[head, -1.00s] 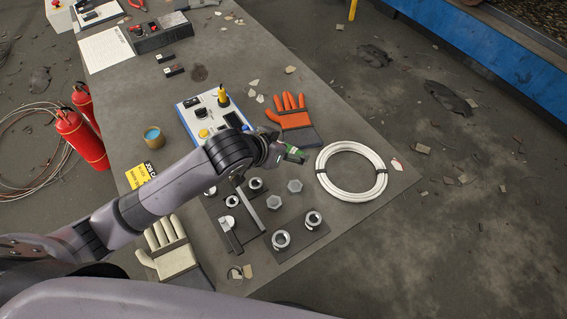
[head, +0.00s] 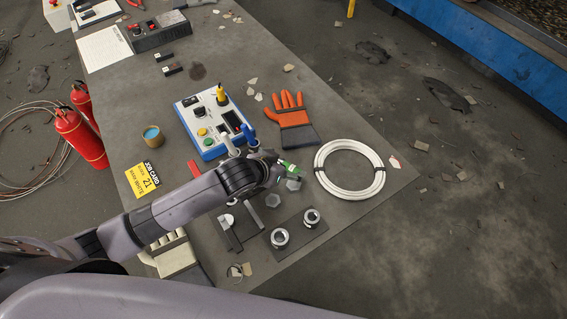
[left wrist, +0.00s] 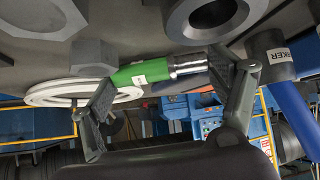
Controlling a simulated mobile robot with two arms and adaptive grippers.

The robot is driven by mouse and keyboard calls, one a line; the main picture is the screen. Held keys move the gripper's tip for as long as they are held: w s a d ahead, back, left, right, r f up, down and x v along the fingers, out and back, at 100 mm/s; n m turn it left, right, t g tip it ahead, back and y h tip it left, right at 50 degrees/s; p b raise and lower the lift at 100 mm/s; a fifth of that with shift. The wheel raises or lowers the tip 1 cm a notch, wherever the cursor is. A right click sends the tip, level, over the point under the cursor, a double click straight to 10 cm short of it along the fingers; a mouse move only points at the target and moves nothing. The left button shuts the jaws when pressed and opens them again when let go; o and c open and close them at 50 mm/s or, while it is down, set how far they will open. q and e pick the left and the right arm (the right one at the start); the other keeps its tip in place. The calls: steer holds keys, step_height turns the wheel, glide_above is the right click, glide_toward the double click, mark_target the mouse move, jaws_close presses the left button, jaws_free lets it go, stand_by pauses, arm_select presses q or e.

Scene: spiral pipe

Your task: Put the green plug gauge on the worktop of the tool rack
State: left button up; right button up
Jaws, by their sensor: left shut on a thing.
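The green plug gauge (head: 289,169) is in my left gripper (head: 282,169), above the front part of the grey table (head: 345,118). In the left wrist view the gauge (left wrist: 142,73) lies crosswise between the two fingers, its green handle to the left and its bright metal end to the right. My left gripper (left wrist: 175,78) is shut on it. My forearm and wrist hide part of the table below. My right gripper is not in view. I cannot make out a tool rack or its worktop in these frames.
Near the gripper are a white cable coil (head: 350,145), an orange glove (head: 293,122), a control box (head: 193,117), a blue marker (head: 244,131), a hex nut (head: 294,184) and a dark plate with two rings (head: 318,230). Red extinguishers (head: 82,140) stand left. Floor at right is mostly open.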

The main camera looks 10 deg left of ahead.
arm_select(q)
steer(key=o, duration=1.2)
